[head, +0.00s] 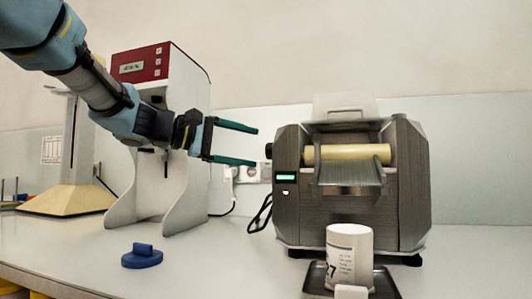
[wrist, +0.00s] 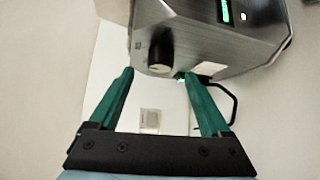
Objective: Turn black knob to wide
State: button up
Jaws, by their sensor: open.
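The black knob (head: 268,151) sits on the left side of the grey mill (head: 292,220). In the wrist view the knob (wrist: 160,50) is a dark round cap with a pale face, on the side panel of the mill (wrist: 195,45). My gripper (head: 257,147) is open, its two green fingers pointing right toward the knob, just left of it. In the wrist view the knob lies beyond and between the fingertips of my gripper (wrist: 158,73); I see no clear contact. No wide marking is readable.
A white and red machine (head: 185,90) stands behind my arm. A blue knobbed disc (head: 142,257) lies on the table at front left. A white labelled jar (head: 349,250) stands on a dark tray (head: 385,283) before the mill. A black cable (head: 258,216) hangs left of the mill.

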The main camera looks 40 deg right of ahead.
aim_at(266, 151)
jog(key=shift+x, duration=2.7)
jog(key=shift+c, duration=0.3)
grip_shut()
